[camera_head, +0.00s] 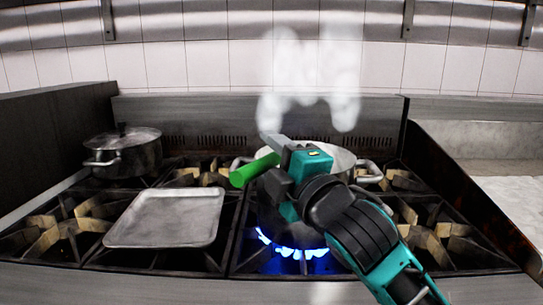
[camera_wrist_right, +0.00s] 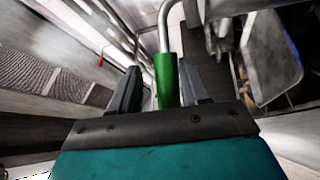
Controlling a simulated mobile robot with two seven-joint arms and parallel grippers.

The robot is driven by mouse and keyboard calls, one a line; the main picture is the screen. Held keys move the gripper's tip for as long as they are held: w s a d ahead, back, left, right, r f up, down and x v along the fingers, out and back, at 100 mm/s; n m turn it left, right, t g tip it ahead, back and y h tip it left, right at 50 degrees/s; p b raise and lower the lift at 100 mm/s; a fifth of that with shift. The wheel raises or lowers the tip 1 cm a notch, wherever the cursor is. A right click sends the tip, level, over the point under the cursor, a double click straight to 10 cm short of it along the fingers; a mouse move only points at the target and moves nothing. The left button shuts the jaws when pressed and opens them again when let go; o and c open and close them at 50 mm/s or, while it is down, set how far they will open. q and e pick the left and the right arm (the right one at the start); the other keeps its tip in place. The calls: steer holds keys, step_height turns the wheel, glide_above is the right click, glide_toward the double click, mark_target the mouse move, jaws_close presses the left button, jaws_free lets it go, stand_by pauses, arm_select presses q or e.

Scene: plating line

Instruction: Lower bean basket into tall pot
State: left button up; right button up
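The bean basket shows only as its green handle (camera_head: 254,169), whose metal rod shows in the right wrist view (camera_wrist_right: 166,25); the basket body is hidden. The tall pot (camera_head: 343,158) is a light metal pot on the lit middle burner, largely hidden behind my right gripper (camera_head: 277,164). In the right wrist view the handle (camera_wrist_right: 166,80) lies between the two fingers of my right gripper (camera_wrist_right: 161,85). A gap shows on the handle's left side, so the fingers look parted around it. My left gripper is not in view.
Blue flames (camera_head: 293,249) burn under the pot, and steam rises above it. A lidded dark pot (camera_head: 123,152) stands at the back left. A flat metal tray (camera_head: 167,217) lies on the left grates. The right grates (camera_head: 435,240) are bare.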

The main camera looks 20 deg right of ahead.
steer(key=shift+o, duration=1.1)
steer(key=shift+f, duration=0.25)
steer(key=v, duration=0.5)
steer(key=shift+r, duration=0.1)
steer(key=shift+s+d+r+p, duration=0.2)
steer(key=shift+s+p, duration=0.35)
steer(key=shift+p, duration=0.6)
steer(key=shift+s+p, duration=0.3)
steer(key=shift+p, duration=0.2)
arm_select(q)
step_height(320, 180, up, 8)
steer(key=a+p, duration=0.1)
steer(key=p, duration=0.6)
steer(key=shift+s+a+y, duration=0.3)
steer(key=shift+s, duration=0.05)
arm_select(e)
steer(key=v, duration=0.6)
steer(key=shift+f, duration=0.25)
